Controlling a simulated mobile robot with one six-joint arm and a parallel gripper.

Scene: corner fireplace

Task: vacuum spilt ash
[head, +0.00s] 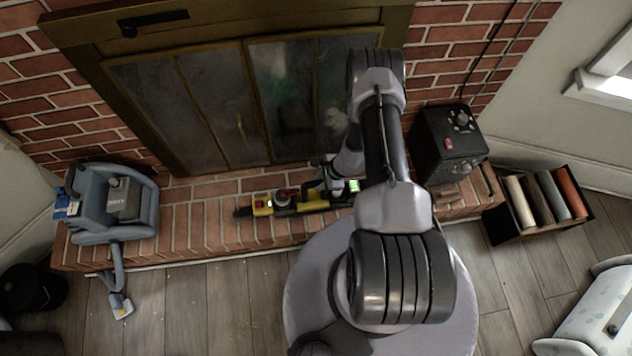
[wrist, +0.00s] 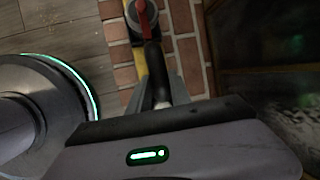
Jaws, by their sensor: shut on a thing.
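A long yellow and black tool (head: 275,204) with a red part on top lies along or just above the brick hearth, in front of the fireplace doors; I cannot tell whether it touches the bricks. It looks like a handheld vacuum. My gripper (head: 322,183) is shut on it near its right end. In the wrist view the jaws of my gripper (wrist: 160,92) close around the tool's black handle, and its red part (wrist: 143,14) shows at the top. I cannot make out any ash on the hearth in either view.
The brick hearth (head: 205,225) runs below the glass fireplace doors (head: 245,110). A grey-blue cleaning machine (head: 105,205) with a hose stands at its left end. A black bucket (head: 32,290) stands lower left.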

